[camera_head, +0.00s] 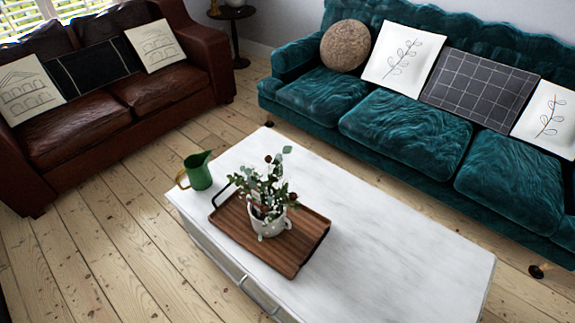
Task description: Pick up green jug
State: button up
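The green jug (198,171) stands upright near the far left corner of the white coffee table (395,240). Its spout points to the upper right and its gold-coloured handle is on the left side. It stands apart from the wooden tray beside it. My gripper is not in this view, so its state and its place relative to the jug do not show.
A wooden tray (230,228) with a potted plant (268,223) sits just right of the jug. A teal sofa (400,133) stands behind the table, a brown leather sofa (160,90) at the upper left. Bare floorboards (105,245) lie free left of the table.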

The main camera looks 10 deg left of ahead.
aim_at(199, 177)
jog(key=u, duration=1.05)
